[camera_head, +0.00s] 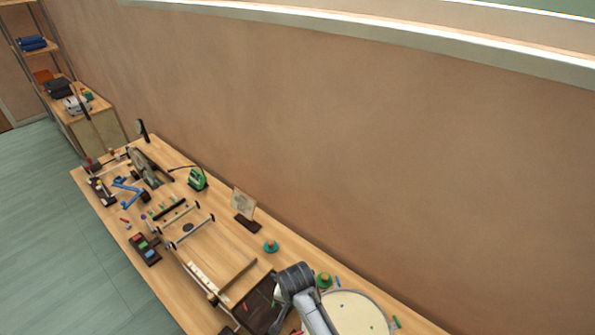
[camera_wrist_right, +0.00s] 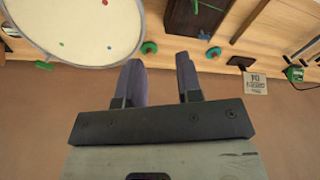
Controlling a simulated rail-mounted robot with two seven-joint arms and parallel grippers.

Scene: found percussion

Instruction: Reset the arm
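One grey arm of mine (camera_head: 305,300) reaches in from the bottom edge of the head view, over the near end of the workbench (camera_head: 235,262). Its gripper cannot be made out there. In the right wrist view my right gripper (camera_wrist_right: 158,75) has its two dark fingers apart with nothing between them. A green round knob (camera_wrist_right: 149,47) lies just beyond the fingertips, not held. My left gripper is not in view.
A pale round drum (camera_head: 355,312) sits at the bench's near end, also in the right wrist view (camera_wrist_right: 85,30). A green-based round piece (camera_head: 270,246), a sign on a stand (camera_head: 243,205) and a green device (camera_head: 197,179) stand along the wall side. Shelving (camera_head: 85,105) stands far left.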

